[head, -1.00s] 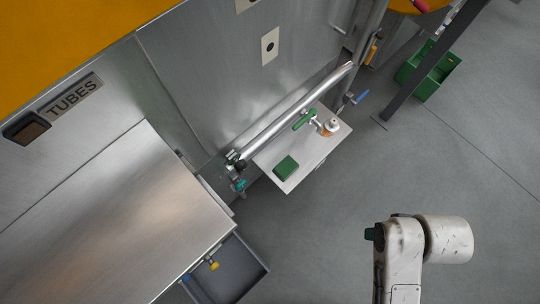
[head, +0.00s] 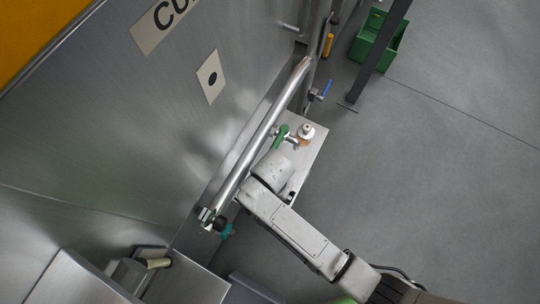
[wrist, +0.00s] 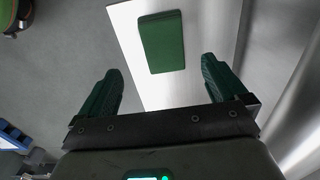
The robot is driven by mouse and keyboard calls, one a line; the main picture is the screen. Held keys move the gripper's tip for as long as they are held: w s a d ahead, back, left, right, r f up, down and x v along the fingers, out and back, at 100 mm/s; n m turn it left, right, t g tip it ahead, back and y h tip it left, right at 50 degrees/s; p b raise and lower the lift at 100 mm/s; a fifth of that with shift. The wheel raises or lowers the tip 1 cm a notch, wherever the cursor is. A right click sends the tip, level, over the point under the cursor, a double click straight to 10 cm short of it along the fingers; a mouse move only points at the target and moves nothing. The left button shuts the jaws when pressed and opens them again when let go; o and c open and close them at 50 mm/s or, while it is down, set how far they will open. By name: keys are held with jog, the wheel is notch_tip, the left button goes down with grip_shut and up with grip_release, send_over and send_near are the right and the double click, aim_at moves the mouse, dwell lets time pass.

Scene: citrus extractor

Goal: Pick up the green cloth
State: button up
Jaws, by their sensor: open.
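The green cloth (wrist: 162,42) is a folded dark green rectangle lying flat on a pale metal shelf (wrist: 124,20) in the wrist view. My gripper (wrist: 160,85) is open, with one green finger to each side of the cloth's line. The cloth lies beyond the fingertips, and nothing is between the fingers.
A thick steel pipe (head: 262,130) runs along the machine wall beside the shelf. Green crates (head: 378,42) stand on the floor at the back. Open floor lies to the right.

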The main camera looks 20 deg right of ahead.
jog(key=f+b, duration=0.1)
jog(key=f, duration=0.2)
jog(key=f+b, duration=0.1)
jog(key=f, duration=0.3)
jog(key=shift+w+a+f, duration=0.1)
jog(key=shift+w+a, duration=0.1)
jog(key=c, duration=1.1)
jog(key=shift+c, duration=0.2)
